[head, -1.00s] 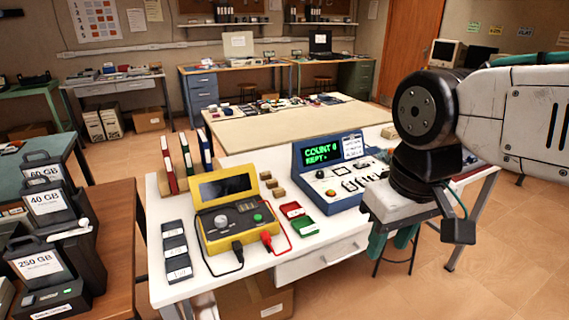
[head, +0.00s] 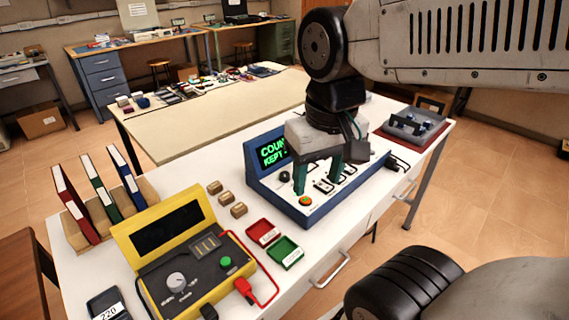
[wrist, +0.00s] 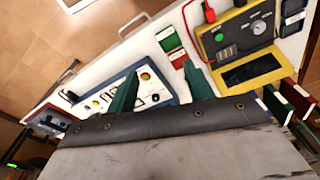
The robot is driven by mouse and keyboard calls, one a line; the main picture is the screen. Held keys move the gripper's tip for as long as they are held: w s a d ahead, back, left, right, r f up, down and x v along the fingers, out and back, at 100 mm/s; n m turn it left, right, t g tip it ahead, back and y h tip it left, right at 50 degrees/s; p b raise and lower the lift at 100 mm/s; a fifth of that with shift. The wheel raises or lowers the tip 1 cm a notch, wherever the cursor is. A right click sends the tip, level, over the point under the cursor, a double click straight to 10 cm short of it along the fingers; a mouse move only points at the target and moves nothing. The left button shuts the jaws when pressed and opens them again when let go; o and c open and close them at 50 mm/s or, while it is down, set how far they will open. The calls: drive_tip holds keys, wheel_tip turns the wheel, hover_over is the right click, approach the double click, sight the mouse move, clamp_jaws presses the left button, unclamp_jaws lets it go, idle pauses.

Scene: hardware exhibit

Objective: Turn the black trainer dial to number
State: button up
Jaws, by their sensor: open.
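The blue trainer console (head: 262,190) stands on the white table with a lit green screen (head: 271,152) reading "COUN…" and "KEPT". A small black dial (head: 284,177) sits on its panel, left of the gripper. An orange button (head: 306,201) is near the front corner, and it also shows in the wrist view (wrist: 145,76). My gripper (head: 317,188) hangs over the panel, its two green fingers spread and empty. In the wrist view the fingers (wrist: 162,70) straddle the console's corner area. The gripper body covers part of the screen and panel.
A yellow meter (head: 190,265) with a grey knob and red and black leads stands to the left. A grey device on a red base (head: 412,128) is to the right.

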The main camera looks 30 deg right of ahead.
drive_tip(key=w+d+f+m, duration=0.1)
drive_tip(key=w+d+m, duration=0.1)
drive_tip(key=w+m, duration=0.35)
drive_tip(key=w+d+f+m, duration=0.2)
drive_tip(key=w, duration=0.6)
drive_tip(key=m+g, duration=0.1)
drive_tip(key=m, duration=0.6)
hover_over(285, 174)
wheel_tip(285, 174, down, 10)
drive_tip(key=shift+a, duration=0.15)
drive_tip(key=shift+w+f, duration=0.1)
drive_tip(key=shift+f, duration=0.2)
wheel_tip(285, 174, down, 8)
drive_tip(key=shift+r, duration=0.2)
drive_tip(key=c, duration=1)
